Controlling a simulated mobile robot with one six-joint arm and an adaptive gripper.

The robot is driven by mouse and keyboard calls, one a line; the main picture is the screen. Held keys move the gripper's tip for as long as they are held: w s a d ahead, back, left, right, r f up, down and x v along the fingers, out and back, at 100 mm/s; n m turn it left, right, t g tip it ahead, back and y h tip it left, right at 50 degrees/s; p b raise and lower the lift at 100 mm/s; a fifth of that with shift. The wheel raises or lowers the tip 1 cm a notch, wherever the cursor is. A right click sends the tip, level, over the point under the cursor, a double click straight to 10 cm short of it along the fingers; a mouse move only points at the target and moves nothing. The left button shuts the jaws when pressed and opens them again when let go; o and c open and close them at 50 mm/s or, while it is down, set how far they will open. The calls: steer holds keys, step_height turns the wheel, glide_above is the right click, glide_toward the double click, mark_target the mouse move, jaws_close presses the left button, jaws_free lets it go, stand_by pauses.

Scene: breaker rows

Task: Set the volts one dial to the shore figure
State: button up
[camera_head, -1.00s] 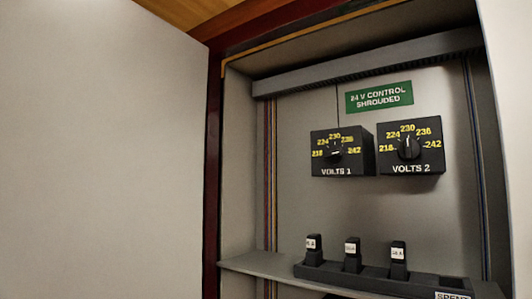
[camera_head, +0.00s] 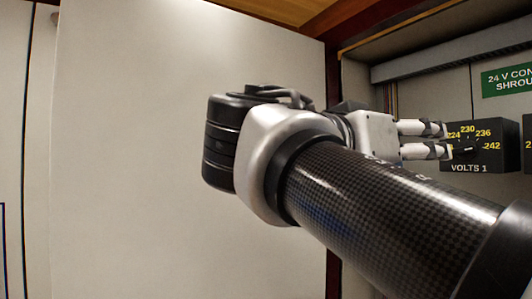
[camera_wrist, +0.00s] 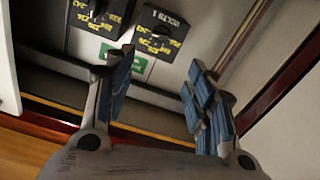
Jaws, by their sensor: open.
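The black VOLTS 1 box (camera_head: 489,160) is at the right of the head view. Its yellow figures include 224, 230, 236 and 242. My gripper (camera_head: 445,140) covers its left part, and the knob's setting cannot be read. In the wrist view the VOLTS 1 box (camera_wrist: 172,22) appears upside down at the top, with its dark knob (camera_wrist: 155,42) facing the gap between my fingers. My gripper (camera_wrist: 160,63) is open and empty there, with the fingers apart and short of the box. No shore figure is readable in view.
The VOLTS 2 box (camera_wrist: 97,12) sits beside VOLTS 1, cut off in the head view. A green sign (camera_head: 510,80) is above the dials. A dark red frame (camera_head: 332,110) edges the cabinet, and a broad pale panel (camera_head: 140,130) stands left of it.

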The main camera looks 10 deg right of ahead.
mark_target(462, 150)
steer(key=p+x, duration=0.1)
steer(key=x, duration=1.6)
steer(key=shift+c, duration=0.2)
steer(key=c, duration=1)
steer(key=shift+n, duration=0.3)
steer(key=n, duration=0.3)
steer(key=shift+n+p, duration=0.3)
steer(key=shift+n, duration=1.8)
steer(key=o, duration=1)
